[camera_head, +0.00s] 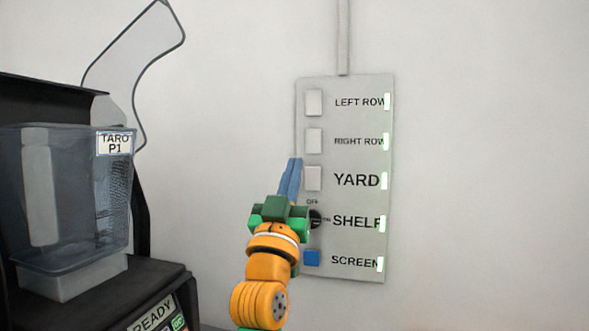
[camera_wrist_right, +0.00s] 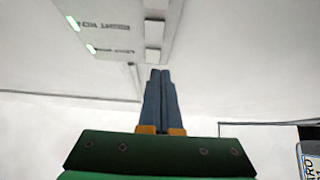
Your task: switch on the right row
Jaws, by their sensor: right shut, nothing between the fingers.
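A grey switch panel (camera_head: 345,290) hangs on the wall, with labelled rows. The RIGHT ROW switch (camera_head: 313,141) is a pale rocker, second from the top; it also shows upside down in the right wrist view (camera_wrist_right: 153,31). My right gripper (camera_head: 294,160) is shut and empty. Its blue fingertips are near the panel's left edge, just lower left of the RIGHT ROW switch and beside the YARD switch (camera_head: 313,178). In the wrist view the fingertips (camera_wrist_right: 160,71) overlap none of the switches; I cannot tell the exact gap. My left gripper is not in view.
The LEFT ROW switch (camera_head: 314,102) is above. A dark SHELF knob (camera_head: 316,219), partly hidden by my gripper, and a blue SCREEN switch (camera_head: 312,258) are below. Pale green lights (camera_head: 386,141) line the panel's right side. A black machine with a clear TARO bin (camera_head: 80,215) stands left.

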